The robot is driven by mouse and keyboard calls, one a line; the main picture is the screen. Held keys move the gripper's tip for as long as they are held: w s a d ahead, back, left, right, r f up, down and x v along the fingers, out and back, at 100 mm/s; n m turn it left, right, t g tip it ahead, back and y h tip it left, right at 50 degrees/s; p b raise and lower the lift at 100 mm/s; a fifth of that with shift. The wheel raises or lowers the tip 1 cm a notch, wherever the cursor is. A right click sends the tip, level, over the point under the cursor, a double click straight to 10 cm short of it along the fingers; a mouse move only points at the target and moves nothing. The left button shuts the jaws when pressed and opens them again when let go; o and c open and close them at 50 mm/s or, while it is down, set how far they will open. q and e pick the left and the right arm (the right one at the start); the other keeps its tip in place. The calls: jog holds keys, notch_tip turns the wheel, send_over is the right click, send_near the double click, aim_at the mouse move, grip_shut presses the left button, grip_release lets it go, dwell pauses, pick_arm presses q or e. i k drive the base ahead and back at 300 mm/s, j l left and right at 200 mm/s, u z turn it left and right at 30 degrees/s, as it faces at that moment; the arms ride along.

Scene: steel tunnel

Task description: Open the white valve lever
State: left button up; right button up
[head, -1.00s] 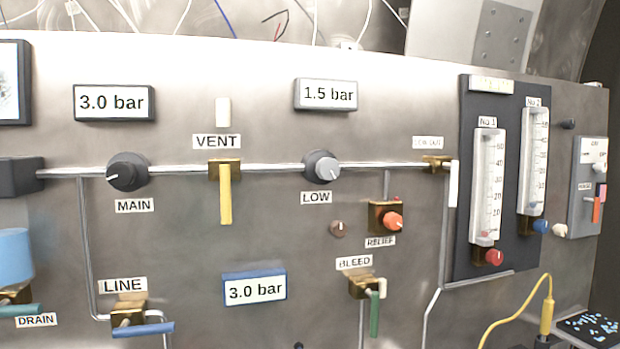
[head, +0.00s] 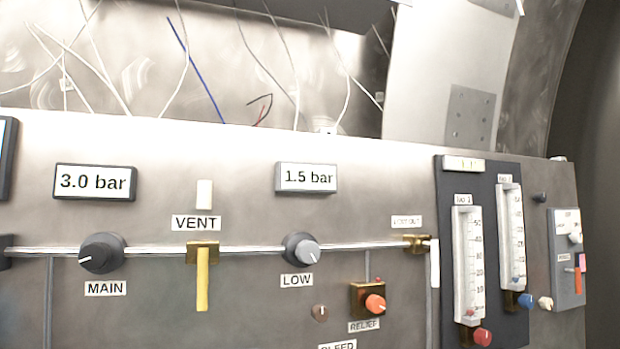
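The white valve lever (head: 435,263) hangs straight down from a brass valve body (head: 417,242) at the right end of the horizontal pipe. A small label (head: 406,221) sits above it; its text is too blurred to read surely. The lever stands at a right angle to the pipe, just left of the dark flowmeter board. Neither of my grippers shows in the head view, and nothing touches the lever.
A yellow lever (head: 202,279) hangs down under the VENT label. The LOW knob (head: 302,250) and the orange RELIEF knob (head: 375,303) are left of the white lever. The flowmeter board (head: 447,190) with a red knob (head: 482,337) is close on its right.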

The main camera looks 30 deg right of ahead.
aim_at(433, 244)
jog(key=z, duration=1.7)
